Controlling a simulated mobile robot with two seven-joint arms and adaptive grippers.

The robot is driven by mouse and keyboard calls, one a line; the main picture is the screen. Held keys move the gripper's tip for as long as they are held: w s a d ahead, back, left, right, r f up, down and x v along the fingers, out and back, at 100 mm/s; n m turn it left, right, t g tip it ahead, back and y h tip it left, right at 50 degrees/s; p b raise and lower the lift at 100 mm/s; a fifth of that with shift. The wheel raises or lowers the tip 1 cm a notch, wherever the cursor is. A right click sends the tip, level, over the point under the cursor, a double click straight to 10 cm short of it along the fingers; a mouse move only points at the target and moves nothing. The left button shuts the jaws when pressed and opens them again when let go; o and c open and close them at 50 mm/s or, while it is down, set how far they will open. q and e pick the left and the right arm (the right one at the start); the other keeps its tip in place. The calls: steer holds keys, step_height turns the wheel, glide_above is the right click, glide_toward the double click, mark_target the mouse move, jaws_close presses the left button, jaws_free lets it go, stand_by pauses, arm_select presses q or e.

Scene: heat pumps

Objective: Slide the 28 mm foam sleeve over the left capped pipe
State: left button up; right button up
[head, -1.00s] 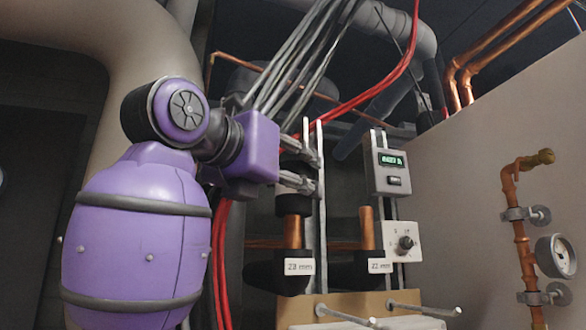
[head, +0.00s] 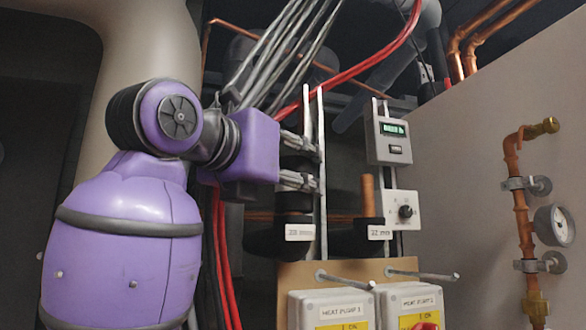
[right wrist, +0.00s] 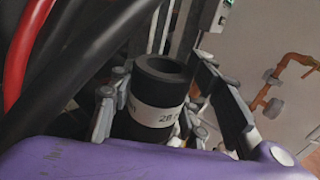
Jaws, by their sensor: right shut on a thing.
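The black 28 mm foam sleeve (head: 293,205) stands upright over the left pipe position in the head view. Its lower end comes down close to the black base by the left size tag (head: 300,232), and no copper shows between them. My right gripper (head: 306,165) is shut on the sleeve from the left. In the right wrist view the sleeve (right wrist: 162,72) has an open top rim and a white band reading "28", between the fingers (right wrist: 150,112). The left pipe itself is hidden. The right copper pipe (head: 368,195) stands bare above the 22 mm tag (head: 380,232). My left gripper is out of view.
Grey rails stand close behind the sleeve. A display box (head: 390,140) and a dial box (head: 403,208) are to the right. Two rods (head: 345,282) stick out below, above the heat pump switch boxes (head: 330,306). Red and grey cables (head: 350,75) run close by.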

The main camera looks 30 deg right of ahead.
steer(key=o, duration=0.8)
steer(key=shift+a, duration=0.1)
steer(key=v, duration=1.2)
